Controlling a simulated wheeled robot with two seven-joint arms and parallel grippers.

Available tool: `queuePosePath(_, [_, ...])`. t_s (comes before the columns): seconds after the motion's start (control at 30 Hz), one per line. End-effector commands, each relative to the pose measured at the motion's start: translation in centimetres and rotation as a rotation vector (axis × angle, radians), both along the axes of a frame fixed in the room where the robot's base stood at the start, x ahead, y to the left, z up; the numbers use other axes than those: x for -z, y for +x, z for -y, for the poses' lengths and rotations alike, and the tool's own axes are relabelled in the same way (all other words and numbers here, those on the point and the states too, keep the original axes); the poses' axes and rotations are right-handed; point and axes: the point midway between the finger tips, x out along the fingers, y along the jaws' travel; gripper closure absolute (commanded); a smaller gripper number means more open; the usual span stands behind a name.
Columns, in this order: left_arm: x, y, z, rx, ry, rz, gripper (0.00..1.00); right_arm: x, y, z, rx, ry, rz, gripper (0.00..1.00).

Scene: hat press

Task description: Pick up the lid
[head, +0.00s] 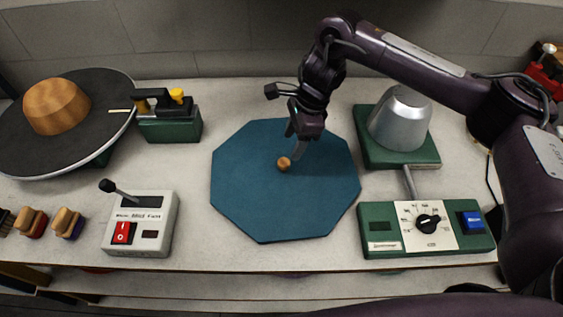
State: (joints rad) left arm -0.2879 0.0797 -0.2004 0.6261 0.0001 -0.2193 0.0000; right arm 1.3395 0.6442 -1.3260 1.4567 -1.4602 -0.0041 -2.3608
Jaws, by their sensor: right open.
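The lid appears to be the flat, teal, octagonal piece (255,205) lying in the middle of the bench. A small round wooden knob (284,164) stands near its centre. My right gripper (294,146) is above the octagon, pointing down, just behind the knob and slightly to its right. It is open and holds nothing. A grey finger shows close to the knob; I cannot tell whether it touches. My left gripper is not in view.
A silver dome on a green base (424,153) and a green control box (378,213) are at right. A white switch box (152,238), a green-and-black device (168,130), brushes (66,224) and a round dark table with a wooden block (56,106) are at left.

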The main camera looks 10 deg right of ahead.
Motion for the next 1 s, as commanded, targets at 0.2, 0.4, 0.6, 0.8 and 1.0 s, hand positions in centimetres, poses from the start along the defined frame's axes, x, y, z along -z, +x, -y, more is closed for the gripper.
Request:
queuePosePath(0.2, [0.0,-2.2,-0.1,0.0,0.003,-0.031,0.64,2.0,-0.2,-0.7,0.001,0.001,-0.003,0.44])
queuePosePath(0.4, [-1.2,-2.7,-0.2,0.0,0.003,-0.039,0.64,4.4,-0.3,-1.8,0.002,0.001,-0.006,0.44])
queuePosePath(0.6, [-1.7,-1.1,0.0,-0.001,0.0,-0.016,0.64,6.1,-0.2,-2.2,0.0,0.0,-0.001,0.44])
queuePosePath(0.8, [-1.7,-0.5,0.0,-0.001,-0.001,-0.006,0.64,6.2,-0.2,-2.2,0.001,0.0,0.0,0.44])
queuePosePath(1.0, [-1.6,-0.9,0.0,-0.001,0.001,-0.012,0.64,6.2,-0.2,-2.2,0.001,0.0,0.0,0.71])
